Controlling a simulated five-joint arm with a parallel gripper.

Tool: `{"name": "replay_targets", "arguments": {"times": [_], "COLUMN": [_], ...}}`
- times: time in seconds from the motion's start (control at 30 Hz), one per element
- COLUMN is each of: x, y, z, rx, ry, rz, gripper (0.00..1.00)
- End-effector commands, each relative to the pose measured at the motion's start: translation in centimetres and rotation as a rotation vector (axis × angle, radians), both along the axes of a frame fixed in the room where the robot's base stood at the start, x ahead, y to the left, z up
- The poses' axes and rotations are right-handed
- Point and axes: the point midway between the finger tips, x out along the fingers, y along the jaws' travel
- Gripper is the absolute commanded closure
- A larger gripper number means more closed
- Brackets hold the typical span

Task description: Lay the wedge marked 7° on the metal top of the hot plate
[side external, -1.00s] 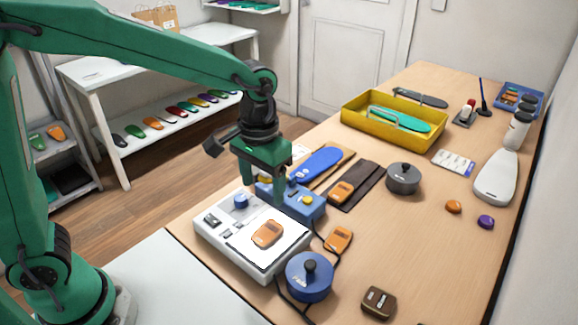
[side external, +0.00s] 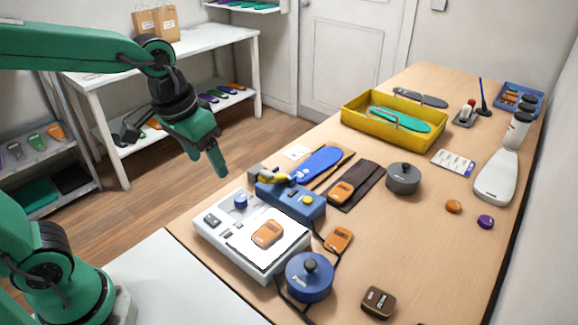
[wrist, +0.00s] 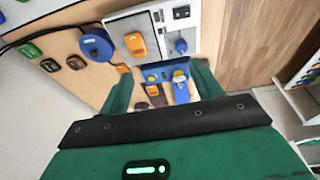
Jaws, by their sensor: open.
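An orange wedge (side external: 267,233) lies flat on the pale top of the white hot plate (side external: 207,233); both also show in the wrist view, the wedge (wrist: 136,44) on the plate (wrist: 117,27). A second orange wedge (side external: 338,239) lies on the table beside the plate, and a third (side external: 341,191) on a dark brown mat (side external: 368,178). Their markings are too small to read, so I cannot tell which is 7°. My gripper (side external: 222,174) is open and empty, in the air behind and left of the plate, apart from every wedge.
A blue box (side external: 305,207) with a yellow button stands directly behind the plate. A blue round weight (side external: 309,277) with a black knob stands at its front right. A dark grey lidded pot (side external: 403,178) and a yellow tray (side external: 352,118) stand farther back.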

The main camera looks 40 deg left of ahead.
Motion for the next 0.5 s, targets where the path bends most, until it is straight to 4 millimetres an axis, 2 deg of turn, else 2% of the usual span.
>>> {"name": "replay_targets", "arguments": {"times": [0.2, 0.5], "x": [-3.2, -6.6], "y": [2.6, 4.7], "z": [1.0, 1.1], "rx": [0.007, 0.033], "ry": [-0.11, -0.222], "rz": [0.008, 0.011], "gripper": [0.35, 0.35]}}
